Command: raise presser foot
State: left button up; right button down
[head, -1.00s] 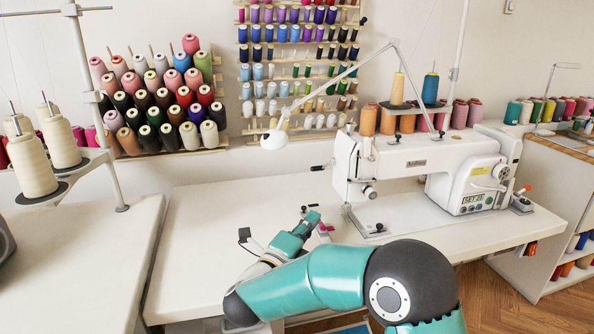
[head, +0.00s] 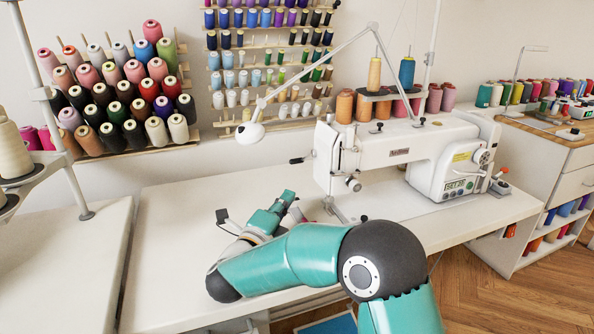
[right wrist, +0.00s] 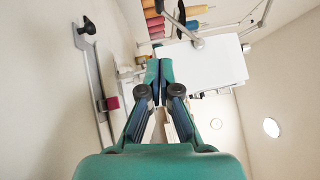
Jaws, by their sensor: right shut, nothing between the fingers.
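The white sewing machine (head: 390,153) stands on the white table (head: 190,225), right of centre in the head view. Its needle end is at its left, above the table. The presser foot and its lever are too small to make out there. My right gripper (head: 287,197) is teal, just left of the needle end, low over the table and apart from the machine as far as I can tell. In the right wrist view its fingers (right wrist: 160,68) are shut together with nothing between them. The white machine end (right wrist: 205,66) lies beyond them. My left gripper is out of view.
A white lamp (head: 250,132) hangs on a thin arm left of the machine. Thread spools (head: 372,108) stand behind it. The table's left part is clear.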

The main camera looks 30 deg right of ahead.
aim_at(301, 162)
jog(key=x, duration=0.7)
jog(key=shift+d, duration=0.2)
jog(key=w, duration=0.3)
jog(key=shift+w+d+r, duration=0.1)
jog(key=shift+d+r, duration=0.25)
jog(key=shift+d, duration=0.05)
jog(key=shift+w+d+r, duration=0.1)
jog(key=shift+w+d, duration=0.05)
jog(key=shift+w, duration=0.35)
